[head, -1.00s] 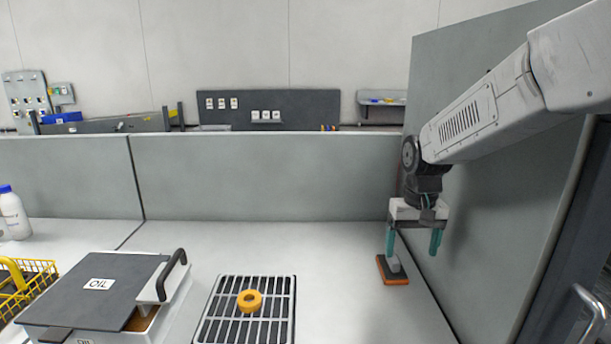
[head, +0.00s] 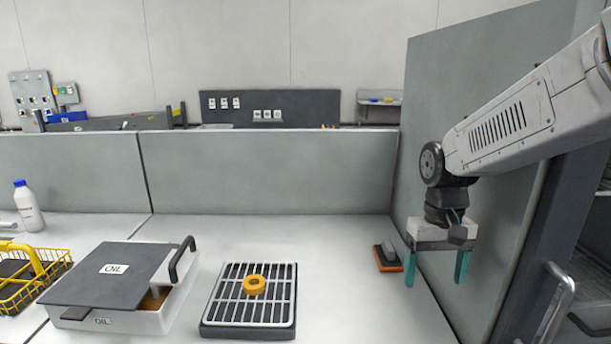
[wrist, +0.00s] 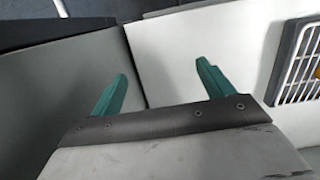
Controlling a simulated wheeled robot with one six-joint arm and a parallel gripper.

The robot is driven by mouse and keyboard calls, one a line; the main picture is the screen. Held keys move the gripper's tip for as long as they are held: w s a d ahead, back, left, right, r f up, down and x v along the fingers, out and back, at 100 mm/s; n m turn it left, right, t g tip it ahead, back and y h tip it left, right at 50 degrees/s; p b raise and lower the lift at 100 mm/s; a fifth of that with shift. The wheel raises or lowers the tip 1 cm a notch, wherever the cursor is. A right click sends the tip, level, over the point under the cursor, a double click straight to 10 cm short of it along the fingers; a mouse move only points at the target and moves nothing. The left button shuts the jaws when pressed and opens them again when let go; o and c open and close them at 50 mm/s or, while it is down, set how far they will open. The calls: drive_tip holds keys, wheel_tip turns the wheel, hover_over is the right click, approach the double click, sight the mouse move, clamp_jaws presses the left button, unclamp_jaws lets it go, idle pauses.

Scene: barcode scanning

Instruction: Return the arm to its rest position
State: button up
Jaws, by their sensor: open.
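My gripper (head: 436,268) hangs fingers-down from my arm at the right of the head view, in front of the grey side panel. Its two teal fingers are apart with nothing between them. In the wrist view my gripper (wrist: 163,85) also shows open and empty, over the seam between the grey panel and the white tabletop. An orange-and-grey block (head: 388,257) lies on the table just left of the fingers in the head view, apart from them.
A grey side panel (head: 480,90) rises close behind my gripper.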

drive_tip(key=s+d+r+t, duration=0.1)
drive_tip(key=s+r, duration=0.1)
drive_tip(key=s, duration=0.8)
drive_tip(key=s+d+r+t, duration=0.1)
drive_tip(key=s+r, duration=0.2)
drive_tip(key=s, duration=0.8)
drive_tip(key=shift+s, duration=0.25)
